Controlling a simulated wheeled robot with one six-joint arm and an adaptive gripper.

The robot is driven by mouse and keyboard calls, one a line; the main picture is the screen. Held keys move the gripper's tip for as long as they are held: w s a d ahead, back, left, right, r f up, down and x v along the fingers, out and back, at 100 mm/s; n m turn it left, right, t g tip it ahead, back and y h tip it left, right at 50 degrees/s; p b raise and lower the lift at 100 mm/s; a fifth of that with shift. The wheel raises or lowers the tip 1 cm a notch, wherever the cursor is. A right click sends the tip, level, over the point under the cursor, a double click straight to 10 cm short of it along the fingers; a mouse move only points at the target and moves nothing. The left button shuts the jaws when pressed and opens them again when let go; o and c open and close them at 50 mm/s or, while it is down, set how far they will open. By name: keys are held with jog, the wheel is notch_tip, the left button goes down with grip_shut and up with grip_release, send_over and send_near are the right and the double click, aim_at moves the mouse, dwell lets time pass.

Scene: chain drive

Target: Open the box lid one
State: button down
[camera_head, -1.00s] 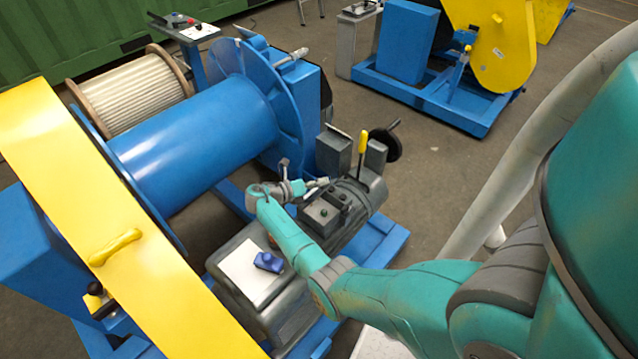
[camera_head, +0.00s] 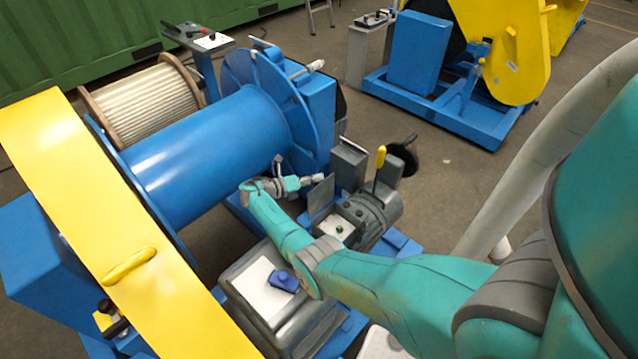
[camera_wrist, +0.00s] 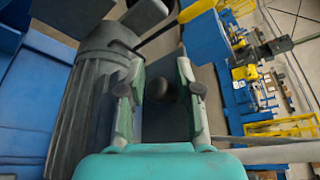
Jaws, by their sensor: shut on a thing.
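The small box (camera_head: 334,228) on the grey machine shows a pale top surface with a green button. Its grey lid (camera_head: 320,197) stands raised, about upright, on the far side of the box. My gripper (camera_head: 306,183) is at the lid's upper edge in the head view. In the wrist view my gripper (camera_wrist: 160,90) has its two fingers on either side of a dark round knob, with the grey lid (camera_wrist: 165,122) behind it.
A yellow-handled lever (camera_head: 379,168) and a grey block (camera_head: 348,165) stand just right of the lid. The blue drum (camera_head: 210,145) is close on the left. A blue object (camera_head: 283,281) lies on a white sheet on the grey housing in front. Floor is open farther right.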

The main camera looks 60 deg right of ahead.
jog(key=shift+w+f, duration=0.25)
jog(key=shift+f, duration=0.25)
jog(key=shift+w+f, duration=0.2)
jog(key=shift+f, duration=0.25)
jog(key=shift+w, duration=0.1)
jog(key=c, duration=0.9)
grip_release()
jog(key=shift+f, duration=0.1)
jog(key=shift+c, duration=0.2)
jog(key=shift+a, duration=0.1)
jog(key=v, duration=1.1)
jog(key=shift+w+r, duration=0.4)
jog(key=shift+r, duration=0.1)
